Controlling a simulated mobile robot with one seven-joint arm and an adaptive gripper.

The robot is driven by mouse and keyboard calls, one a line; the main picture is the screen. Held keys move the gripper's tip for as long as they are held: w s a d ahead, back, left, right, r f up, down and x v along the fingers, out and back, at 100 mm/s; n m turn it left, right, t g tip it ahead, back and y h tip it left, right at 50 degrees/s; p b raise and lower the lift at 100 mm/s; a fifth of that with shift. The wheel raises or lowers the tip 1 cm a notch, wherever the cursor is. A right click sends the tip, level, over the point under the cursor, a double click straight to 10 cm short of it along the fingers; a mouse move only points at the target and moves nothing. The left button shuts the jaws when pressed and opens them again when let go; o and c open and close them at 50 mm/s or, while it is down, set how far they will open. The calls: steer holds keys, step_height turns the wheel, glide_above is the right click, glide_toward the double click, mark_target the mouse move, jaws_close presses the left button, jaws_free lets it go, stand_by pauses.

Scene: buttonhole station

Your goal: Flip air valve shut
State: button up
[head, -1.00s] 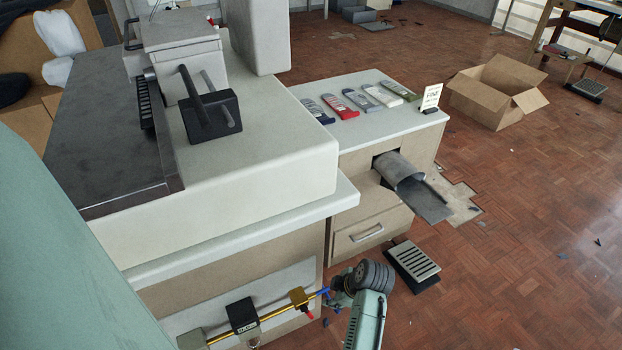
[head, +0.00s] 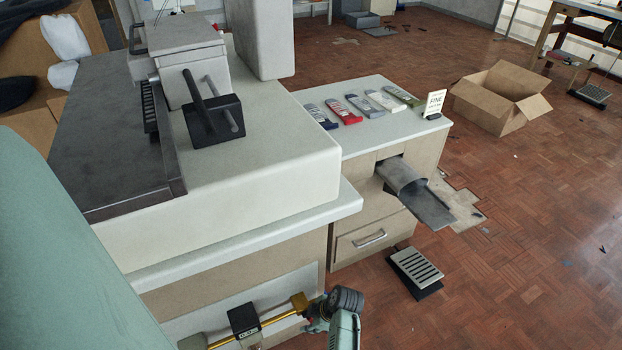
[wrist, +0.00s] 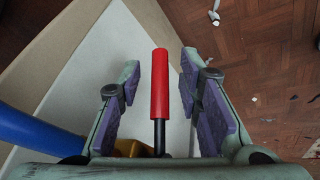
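The air valve's red lever (wrist: 159,85) stands between the two fingers of my gripper (wrist: 160,78) in the wrist view, on a dark stem. The fingers with purple pads are open, with a visible gap on each side of the lever. The brass valve body (wrist: 130,147) shows partly behind the gripper's base. In the head view the brass valve (head: 299,302) sits on the yellow pipe (head: 280,317) low on the cabinet front. My arm's end hides the red lever there.
A blue hose (wrist: 38,130) runs in from the left in the wrist view. A black labelled block (head: 243,319) sits on the pipe. A foot pedal (head: 416,270) and an open carton (head: 500,97) stand on the floor. The floor right of the cabinet is mostly clear.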

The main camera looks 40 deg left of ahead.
steer(key=shift+c, duration=0.2)
jaws_close()
stand_by(0.7)
